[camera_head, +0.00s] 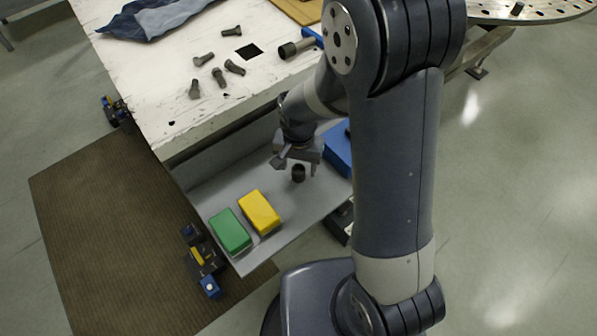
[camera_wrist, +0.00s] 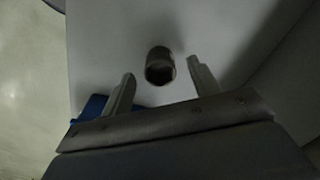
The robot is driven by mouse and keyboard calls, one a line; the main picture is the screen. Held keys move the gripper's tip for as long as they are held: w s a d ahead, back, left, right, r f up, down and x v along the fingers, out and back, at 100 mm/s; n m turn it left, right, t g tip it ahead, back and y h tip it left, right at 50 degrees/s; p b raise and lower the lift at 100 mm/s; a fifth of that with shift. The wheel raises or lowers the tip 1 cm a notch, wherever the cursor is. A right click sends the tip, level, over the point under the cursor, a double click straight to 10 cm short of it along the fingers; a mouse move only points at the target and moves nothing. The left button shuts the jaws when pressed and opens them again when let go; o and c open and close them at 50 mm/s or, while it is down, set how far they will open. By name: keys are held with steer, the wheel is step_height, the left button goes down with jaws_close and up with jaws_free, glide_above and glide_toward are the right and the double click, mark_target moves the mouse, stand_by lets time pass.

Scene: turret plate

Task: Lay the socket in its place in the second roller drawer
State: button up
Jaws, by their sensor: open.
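A dark, short cylindrical socket (camera_head: 298,174) stands on the floor of the open grey drawer (camera_head: 305,205) under the white bench. In the wrist view the socket (camera_wrist: 160,66) shows its open, hollow end and sits between and a little beyond my two fingertips. My gripper (camera_head: 299,160) is open above the drawer, close over the socket. In the wrist view the fingers of my gripper (camera_wrist: 160,75) stand apart on both sides, with a gap to the socket. Whether the socket touches the drawer floor everywhere is hard to tell.
A green box (camera_head: 230,231) and a yellow box (camera_head: 259,212) lie in the drawer's front part. A blue object (camera_head: 338,150) is at its right, partly hidden by my arm. The white bench top (camera_head: 150,75) overhangs the drawer and carries several bolts (camera_head: 220,77) and a blue cloth (camera_head: 155,17).

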steer(key=shift+f, duration=1.05)
steer(key=shift+c, duration=0.5)
steer(key=c, duration=1.1)
steer(key=shift+r, duration=0.15)
